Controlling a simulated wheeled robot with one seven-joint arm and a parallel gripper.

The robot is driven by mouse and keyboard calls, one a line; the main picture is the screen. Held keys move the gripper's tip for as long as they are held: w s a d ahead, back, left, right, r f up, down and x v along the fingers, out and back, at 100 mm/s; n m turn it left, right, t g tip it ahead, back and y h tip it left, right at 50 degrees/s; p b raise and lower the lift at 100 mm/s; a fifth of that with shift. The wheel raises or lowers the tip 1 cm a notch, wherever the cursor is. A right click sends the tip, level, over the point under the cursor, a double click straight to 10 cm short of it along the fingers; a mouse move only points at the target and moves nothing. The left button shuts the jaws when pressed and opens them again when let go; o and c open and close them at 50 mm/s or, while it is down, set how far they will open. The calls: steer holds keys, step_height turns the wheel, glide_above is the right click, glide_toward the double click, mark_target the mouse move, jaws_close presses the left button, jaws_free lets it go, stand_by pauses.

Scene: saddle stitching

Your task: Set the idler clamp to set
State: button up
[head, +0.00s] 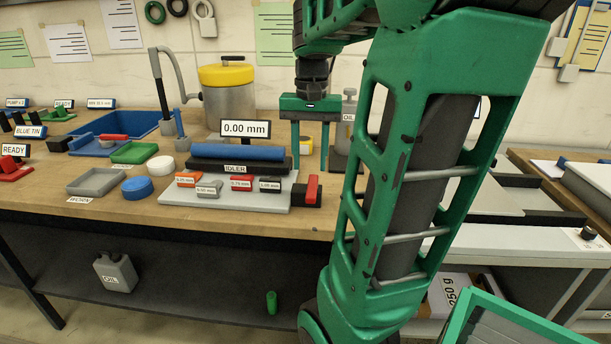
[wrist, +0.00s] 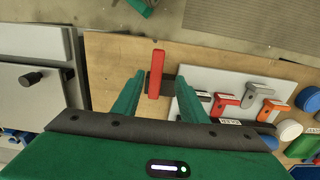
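The idler clamp shows as a red lever (head: 312,188) on a dark block at the right end of the grey idler plate (head: 262,202). A label reading "IDLER" (head: 236,169) stands behind the small tags. My gripper (head: 310,166) is open and points down near the lever. In the wrist view the red lever (wrist: 155,75) lies in the gap between the two green fingers of my gripper (wrist: 159,80). The fingers look apart from it, with space on both sides. I cannot tell their height above it.
A blue roller (head: 237,152) lies behind the tags, under a "0.00 mm" display (head: 245,129). Several tagged thickness gauges (head: 241,184) sit left of the lever. A grey tray (head: 96,182) and blue disc (head: 137,188) are further left. Bare wood lies in front.

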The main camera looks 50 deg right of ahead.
steer(key=shift+r, duration=1.7)
